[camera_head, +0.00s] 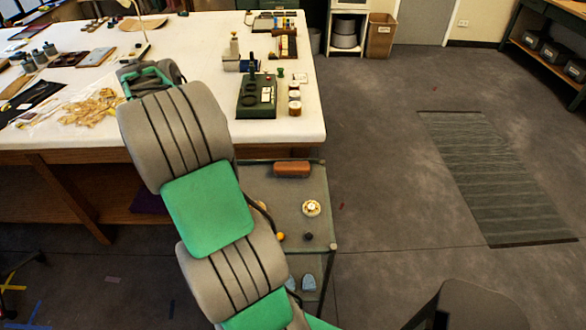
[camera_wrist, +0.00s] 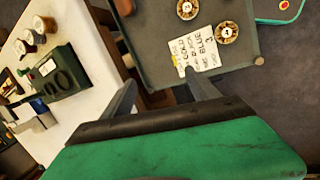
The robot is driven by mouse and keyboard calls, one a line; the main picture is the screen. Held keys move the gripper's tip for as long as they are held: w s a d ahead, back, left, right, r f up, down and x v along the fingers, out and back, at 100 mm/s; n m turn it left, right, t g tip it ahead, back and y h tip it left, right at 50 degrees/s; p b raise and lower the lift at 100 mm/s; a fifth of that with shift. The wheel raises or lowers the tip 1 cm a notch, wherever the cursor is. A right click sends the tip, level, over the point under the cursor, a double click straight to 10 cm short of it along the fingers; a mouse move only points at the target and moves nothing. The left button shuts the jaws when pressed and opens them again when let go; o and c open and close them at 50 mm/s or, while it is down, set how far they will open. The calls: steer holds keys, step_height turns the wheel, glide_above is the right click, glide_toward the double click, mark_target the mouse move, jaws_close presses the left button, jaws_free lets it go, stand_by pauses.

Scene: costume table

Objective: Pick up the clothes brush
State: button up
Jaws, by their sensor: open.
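A reddish-brown oblong block, which looks like the clothes brush (camera_head: 292,169), lies on the grey top of a small side stand (camera_head: 262,190) in the head view. It is near the stand's edge beside the large table. In the head view my arm covers the left part of the stand, and my fingers cannot be made out.
The white-topped table (camera_head: 190,135) holds a green box (camera_head: 256,96), spools (camera_head: 294,104) and tan cloth (camera_head: 95,108). On the stand are a round cream thing (camera_head: 311,208) and, in the wrist view, a written note (camera_wrist: 196,52). Open floor (camera_head: 385,190) lies to the right.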

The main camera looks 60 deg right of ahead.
steer(key=s+d+f+g, duration=0.1)
steer(key=s+d+f, duration=0.25)
steer(key=d, duration=0.45)
steer(key=n+g+y, duration=0.2)
glide_toward(291, 165)
steer(key=x, duration=0.2)
steer(key=shift+w+f+p, duration=0.15)
steer(key=shift+f+p, duration=0.15)
steer(key=shift+f, duration=0.1)
steer(key=x, duration=0.3)
steer(key=s+p+x, duration=0.1)
steer(key=x, duration=0.3)
steer(key=shift+d, duration=0.1)
steer(key=shift+f, duration=0.2)
steer(key=shift+f, duration=0.25)
steer(key=shift+c, duration=0.3)
jaws_close()
steer(key=shift+r, duration=0.1)
